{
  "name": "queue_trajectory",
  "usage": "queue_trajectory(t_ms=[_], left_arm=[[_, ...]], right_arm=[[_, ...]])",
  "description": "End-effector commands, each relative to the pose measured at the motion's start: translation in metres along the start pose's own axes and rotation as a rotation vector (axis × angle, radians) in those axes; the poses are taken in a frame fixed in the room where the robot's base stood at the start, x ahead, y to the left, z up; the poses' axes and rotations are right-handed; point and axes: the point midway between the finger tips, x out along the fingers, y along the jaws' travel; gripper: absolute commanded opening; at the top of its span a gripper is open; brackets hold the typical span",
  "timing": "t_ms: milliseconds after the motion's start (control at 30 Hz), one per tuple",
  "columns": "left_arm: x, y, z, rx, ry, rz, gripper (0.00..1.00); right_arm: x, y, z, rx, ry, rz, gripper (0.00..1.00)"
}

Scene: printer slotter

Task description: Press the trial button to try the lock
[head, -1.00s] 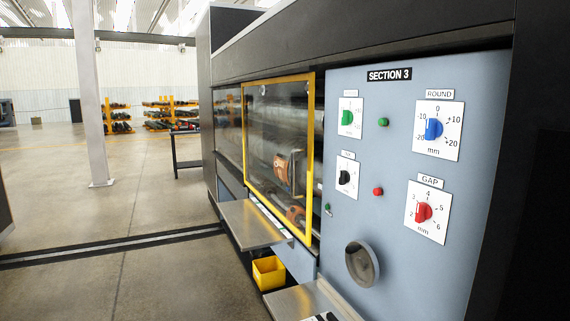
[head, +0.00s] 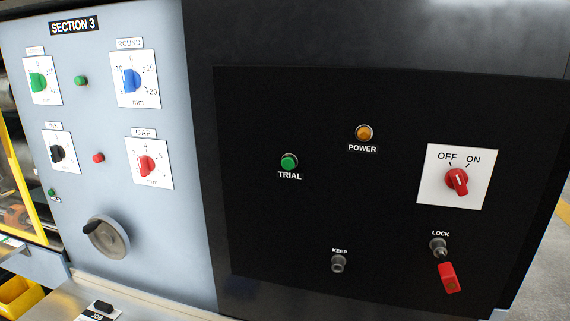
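The green TRIAL button (head: 289,161) sits on a black control panel (head: 300,230), with its label just below it. The LOCK (head: 438,245) is at the panel's lower right. A red tag or key piece (head: 449,277) hangs just below it; whether a key sits in the lock is too small to tell. A round KEEP fitting (head: 338,263) is at the lower middle. An amber POWER lamp (head: 364,132) is above, and a red OFF/ON switch (head: 457,181) is on a white plate. Neither gripper shows in the head view.
Left of the black panel is the grey SECTION 3 panel (head: 185,215) with several dials, small buttons and a round handwheel (head: 107,238). A yellow-framed guard (head: 22,200) and a yellow bin (head: 18,296) are at the far left. Open floor shows at the right edge.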

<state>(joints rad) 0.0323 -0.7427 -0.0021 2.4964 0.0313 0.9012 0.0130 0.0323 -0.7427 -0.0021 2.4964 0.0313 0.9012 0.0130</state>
Motion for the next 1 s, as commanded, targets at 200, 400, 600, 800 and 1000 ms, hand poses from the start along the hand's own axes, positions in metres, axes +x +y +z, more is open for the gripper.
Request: queue_trajectory(t_ms=[200, 400, 600, 800, 1000], left_arm=[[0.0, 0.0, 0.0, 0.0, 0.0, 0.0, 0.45], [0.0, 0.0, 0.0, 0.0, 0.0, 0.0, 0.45], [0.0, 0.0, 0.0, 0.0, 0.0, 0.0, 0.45], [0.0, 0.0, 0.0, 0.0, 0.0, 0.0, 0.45], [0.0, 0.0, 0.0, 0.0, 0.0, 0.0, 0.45]], right_arm=[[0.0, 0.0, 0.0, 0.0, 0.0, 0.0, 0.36], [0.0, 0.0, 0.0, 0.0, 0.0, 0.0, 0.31], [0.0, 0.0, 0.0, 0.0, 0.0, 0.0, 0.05], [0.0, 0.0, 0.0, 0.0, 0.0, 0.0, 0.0], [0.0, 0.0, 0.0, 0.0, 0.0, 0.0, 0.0]])
